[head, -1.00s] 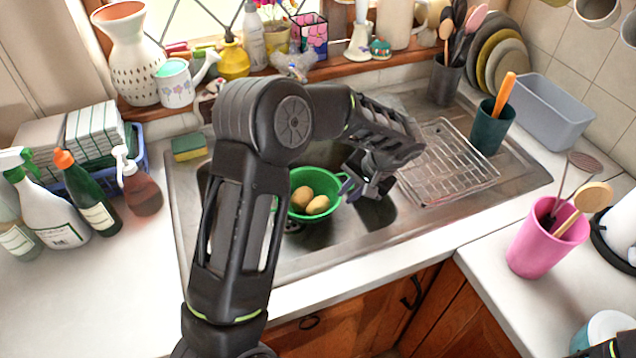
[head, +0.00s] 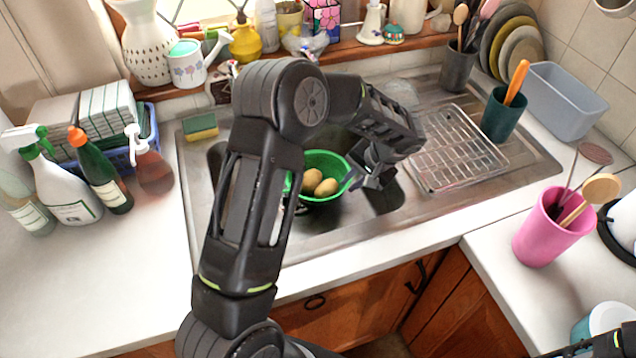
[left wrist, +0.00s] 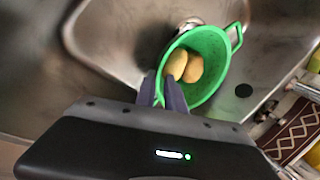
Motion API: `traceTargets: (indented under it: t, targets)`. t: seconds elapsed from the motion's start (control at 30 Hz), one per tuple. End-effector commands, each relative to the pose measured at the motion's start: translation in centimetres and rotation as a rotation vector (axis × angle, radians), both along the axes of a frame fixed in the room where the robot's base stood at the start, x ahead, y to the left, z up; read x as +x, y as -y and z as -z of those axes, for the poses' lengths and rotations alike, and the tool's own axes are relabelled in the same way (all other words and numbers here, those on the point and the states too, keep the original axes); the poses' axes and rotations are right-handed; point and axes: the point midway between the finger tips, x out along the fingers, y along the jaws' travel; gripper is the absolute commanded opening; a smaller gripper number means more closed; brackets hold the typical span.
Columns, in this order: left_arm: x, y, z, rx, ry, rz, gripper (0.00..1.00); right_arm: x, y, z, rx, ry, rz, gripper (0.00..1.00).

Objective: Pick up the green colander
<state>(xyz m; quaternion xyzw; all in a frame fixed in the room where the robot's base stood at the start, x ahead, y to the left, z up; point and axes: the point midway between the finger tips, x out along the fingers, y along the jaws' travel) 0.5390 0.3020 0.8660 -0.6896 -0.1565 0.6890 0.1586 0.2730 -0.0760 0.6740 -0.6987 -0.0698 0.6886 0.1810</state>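The green colander (head: 322,194) sits in the sink basin, with two brownish potatoes (head: 320,184) inside. It also shows in the left wrist view (left wrist: 213,82), with one loop handle (left wrist: 236,35) on its far side. My left gripper (head: 368,180) is at the colander's right side in the head view. In the left wrist view its two fingers (left wrist: 163,92) are close together at the near rim, with green between them, so it looks shut on the colander's edge. My left arm hides part of the colander's left side. A dark part of my right arm shows at the bottom right corner.
A wire rack (head: 455,150) lies on the drainboard, right of the basin. A teal utensil pot (head: 500,118), grey tub (head: 560,100) and pink pot (head: 545,235) stand right. A sponge (head: 200,127) and several bottles (head: 100,180) are left.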

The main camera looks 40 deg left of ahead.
Motion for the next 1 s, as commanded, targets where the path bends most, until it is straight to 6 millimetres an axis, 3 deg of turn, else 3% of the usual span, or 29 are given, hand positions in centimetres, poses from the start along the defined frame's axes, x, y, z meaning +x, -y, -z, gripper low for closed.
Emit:
traceTargets:
  t: [0.17, 0.37, 1.0]
  targets:
    - [-0.1, -1.2, 1.8, -0.001, -0.005, 0.000, 0.14, -0.2, 0.1, -1.6, -0.003, -0.005, 0.001, 0.33]
    - [0.0, -2.1, 4.0, 0.000, -0.002, -0.001, 0.14, -0.3, 0.1, -1.9, -0.006, -0.008, 0.002, 0.33]
    - [0.1, -2.1, 4.2, 0.000, 0.000, 0.000, 0.11, -0.3, 0.1, -1.8, -0.005, -0.008, 0.002, 0.33]
